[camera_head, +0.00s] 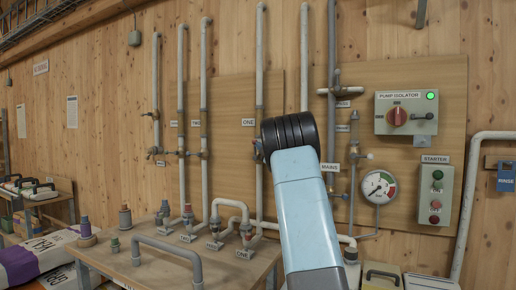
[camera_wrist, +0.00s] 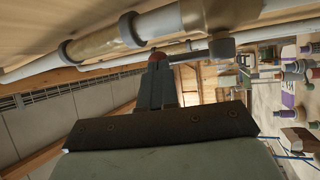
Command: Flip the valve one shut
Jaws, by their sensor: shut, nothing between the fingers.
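The wall label ONE (camera_head: 248,122) marks a vertical grey pipe (camera_head: 260,60) on the wooden panel. Valve one (camera_head: 256,150) shows only as a small part beside my blue arm, which covers the rest. In the wrist view a pipe with a brass-coloured valve body (camera_wrist: 103,40) crosses the top. A grey lever (camera_wrist: 222,48) with a block-like end extends right from near a small red part. My gripper (camera_wrist: 158,68) is shut and empty, its tips close to the red part and lever. I cannot tell whether they touch. The head view hides my gripper behind the arm.
Other pipes with valves stand left on the wall. The pump isolator box (camera_head: 406,112), pressure gauge (camera_head: 379,187) and starter box (camera_head: 436,197) are to the right. A bench (camera_head: 150,265) with pipe fittings and a grey handle rail (camera_head: 165,246) lies below.

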